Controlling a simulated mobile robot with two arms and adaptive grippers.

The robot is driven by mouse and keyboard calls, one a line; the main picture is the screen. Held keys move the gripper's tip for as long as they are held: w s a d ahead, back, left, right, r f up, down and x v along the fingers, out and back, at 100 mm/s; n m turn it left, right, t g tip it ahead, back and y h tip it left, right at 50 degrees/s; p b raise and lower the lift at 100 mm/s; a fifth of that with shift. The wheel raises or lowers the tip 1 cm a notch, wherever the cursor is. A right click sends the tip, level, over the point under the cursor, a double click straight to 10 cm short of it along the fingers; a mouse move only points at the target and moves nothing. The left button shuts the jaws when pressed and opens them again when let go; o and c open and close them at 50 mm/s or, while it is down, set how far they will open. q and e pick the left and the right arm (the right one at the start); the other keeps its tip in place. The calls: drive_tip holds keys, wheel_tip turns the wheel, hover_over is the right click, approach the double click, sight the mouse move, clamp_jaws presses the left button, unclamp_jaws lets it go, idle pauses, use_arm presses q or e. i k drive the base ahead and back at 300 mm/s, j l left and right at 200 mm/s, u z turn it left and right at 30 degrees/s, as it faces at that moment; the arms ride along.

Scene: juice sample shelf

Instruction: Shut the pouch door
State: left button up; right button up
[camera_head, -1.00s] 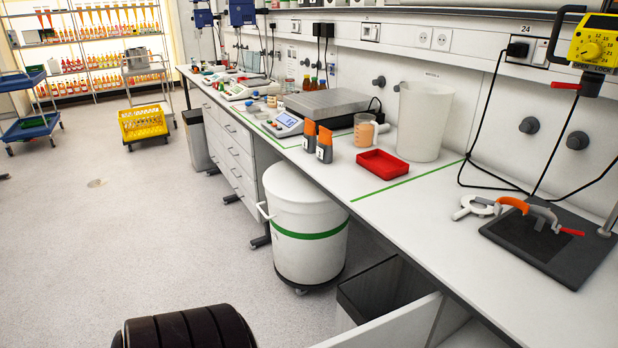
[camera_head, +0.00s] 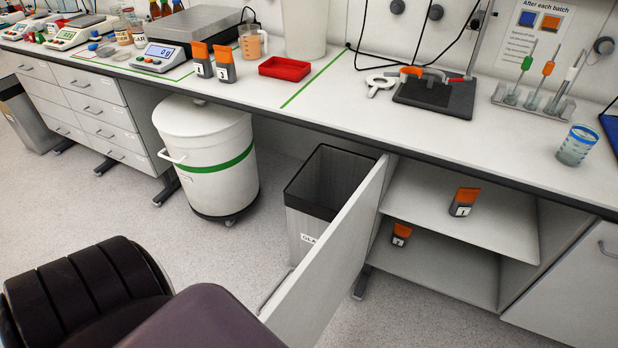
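The pouch door (camera_head: 330,262) is a white cabinet door under the bench, standing wide open and sticking out into the room. Its hinge side is at the left of the open cabinet (camera_head: 519,215). The cabinet has two levels. One orange-and-grey pouch (camera_head: 464,202) stands on the upper shelf and another pouch (camera_head: 400,235) stands on the lower level. Neither gripper's fingers are in view.
A grey bin (camera_head: 318,195) stands just behind the open door, and a white lidded drum (camera_head: 205,150) on castors is left of it. The bench top (camera_head: 335,118) holds a red tray (camera_head: 285,68) and two more pouches (camera_head: 213,63).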

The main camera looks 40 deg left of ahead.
sight(300, 311)
drive_tip(key=k+j+z, duration=0.1)
drive_tip(key=j, duration=0.35)
drive_tip(key=k+j+z, duration=0.1)
drive_tip(key=j, duration=0.35)
drive_tip(key=k+j+z, duration=0.1)
drive_tip(key=j, duration=0.3)
drive_tip(key=k+j+z, duration=0.1)
drive_tip(key=j, duration=0.35)
drive_tip(key=k+j+z, duration=0.1)
drive_tip(key=j, duration=0.3)
drive_tip(key=k, duration=0.1)
